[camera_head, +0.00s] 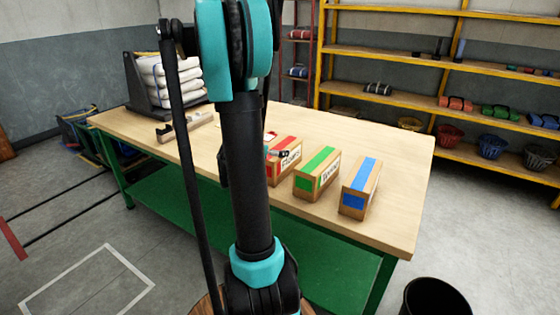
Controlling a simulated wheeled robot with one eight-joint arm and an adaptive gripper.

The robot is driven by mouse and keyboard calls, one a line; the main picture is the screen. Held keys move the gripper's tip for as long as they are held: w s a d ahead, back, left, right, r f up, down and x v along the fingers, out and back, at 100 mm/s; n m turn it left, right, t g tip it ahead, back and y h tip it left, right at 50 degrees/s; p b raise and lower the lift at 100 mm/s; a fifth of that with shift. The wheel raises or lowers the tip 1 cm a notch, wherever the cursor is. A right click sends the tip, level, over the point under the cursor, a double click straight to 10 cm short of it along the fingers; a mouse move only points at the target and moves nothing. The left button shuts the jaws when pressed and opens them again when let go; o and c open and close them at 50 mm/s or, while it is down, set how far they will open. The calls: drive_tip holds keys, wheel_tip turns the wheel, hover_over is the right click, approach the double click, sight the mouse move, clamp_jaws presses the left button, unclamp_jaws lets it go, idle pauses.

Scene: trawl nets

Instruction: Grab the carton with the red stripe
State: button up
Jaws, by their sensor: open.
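The carton with the red stripe (290,158) stands on the wooden table, just right of my arm's dark column, which hides its left part. It is brown cardboard with a red band along its top and a white label with dark lettering. A small dark part of my gripper (283,153) shows in front of this carton. The rest of my gripper is hidden behind my arm. It is open; whether it touches the carton cannot be told. A green-striped carton (318,172) and a blue-striped carton (360,188) stand to the right in a row, with gaps between.
The table (398,150) has free room behind and right of the cartons. A dark rack with white rolls (168,78) and a small wooden tool (183,127) occupy its left. Yellow shelves (390,52) stand behind. A black bin (435,297) stands at front right.

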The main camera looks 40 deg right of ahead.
sight(280, 147)
drive_tip(key=x, duration=0.5)
drive_tip(key=shift+r, duration=0.15)
drive_tip(key=shift+c, duration=0.2)
drive_tip(key=c, duration=1.9)
drive_tip(key=shift+r, duration=0.1)
